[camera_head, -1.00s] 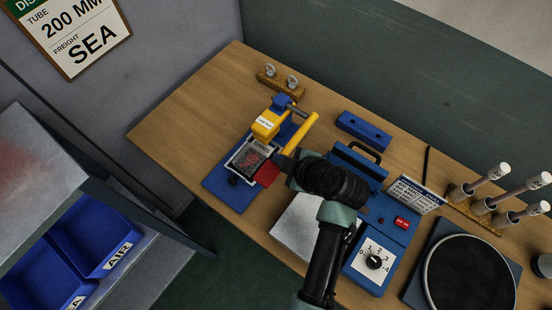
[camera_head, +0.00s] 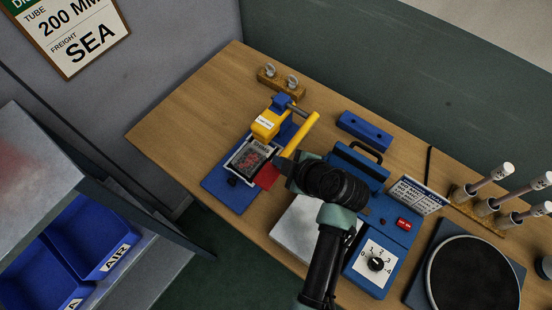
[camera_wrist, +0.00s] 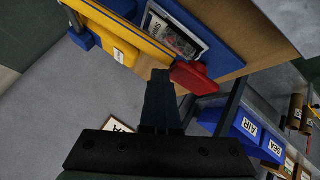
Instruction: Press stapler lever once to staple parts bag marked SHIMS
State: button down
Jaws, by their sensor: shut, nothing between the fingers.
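The stapler stands on a blue base (camera_head: 222,186) on the wooden bench, with a yellow head (camera_head: 266,124) and a yellow lever (camera_head: 303,130) slanting up to the right. The parts bag (camera_head: 248,158), clear with reddish contents, lies on the base in front of the head; it also shows in the wrist view (camera_wrist: 174,38). A red tab (camera_head: 267,175) sticks out beside the bag. My gripper (camera_head: 279,162) is shut and empty, close to the lever's lower end and the red tab. The wrist view shows its fingers (camera_wrist: 160,85) near the yellow lever (camera_wrist: 140,35). I cannot tell whether they touch it.
A blue sealer-like box (camera_head: 385,225) with a dial stands right of the arm, with a pale plate (camera_head: 296,232) beside it. A blue block (camera_head: 364,131) and a wooden holder with rings (camera_head: 281,84) are behind. The bench's left part is clear.

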jog(key=shift+s+a+f+b, duration=0.1)
jog(key=shift+s+f+b, duration=0.15)
jog(key=shift+f+b, duration=0.5)
dwell(0.7)
jog(key=shift+p, duration=0.35)
jog(key=shift+w+r+p, duration=0.15)
jog(key=shift+r+p, duration=1.25)
jog(key=shift+r, duration=0.8)
jog(key=shift+w+r, duration=0.1)
notch_tip(320, 180, up, 5)
jog(key=p, duration=0.3)
jog(key=shift+w, duration=0.1)
